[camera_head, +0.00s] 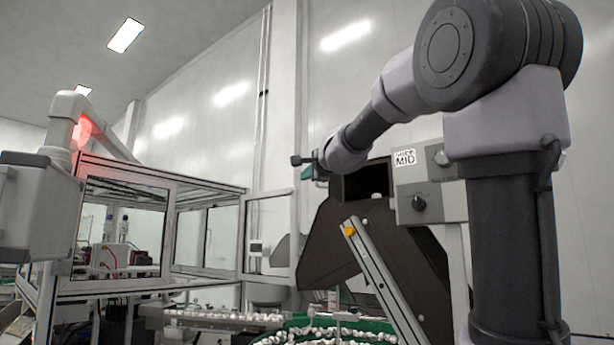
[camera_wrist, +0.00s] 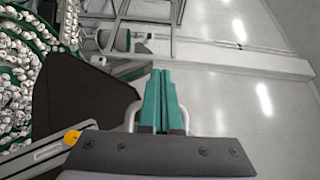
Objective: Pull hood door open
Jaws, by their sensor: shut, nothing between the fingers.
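The glass hood with aluminium frames stands at the left in the head view. Its front framed door panel (camera_head: 122,237) appears flush with the frame, and another framed panel (camera_head: 268,238) stands at its right end. Part of the hood frame (camera_wrist: 178,17) shows at the top of the wrist view. My gripper (camera_head: 308,172) is raised at the middle of the head view, to the right of the hood and apart from it. In the wrist view its green fingers (camera_wrist: 160,85) are together and empty. I cannot make out a door handle.
A dark hopper (camera_head: 322,240) stands below and right of my gripper, with a slanted metal rail (camera_head: 382,280) in front. A green feeder bowl (camera_head: 300,325) with many small white parts lies below. A control box (camera_head: 430,203) is behind my arm. A grey-white arm (camera_head: 75,110) stands far left.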

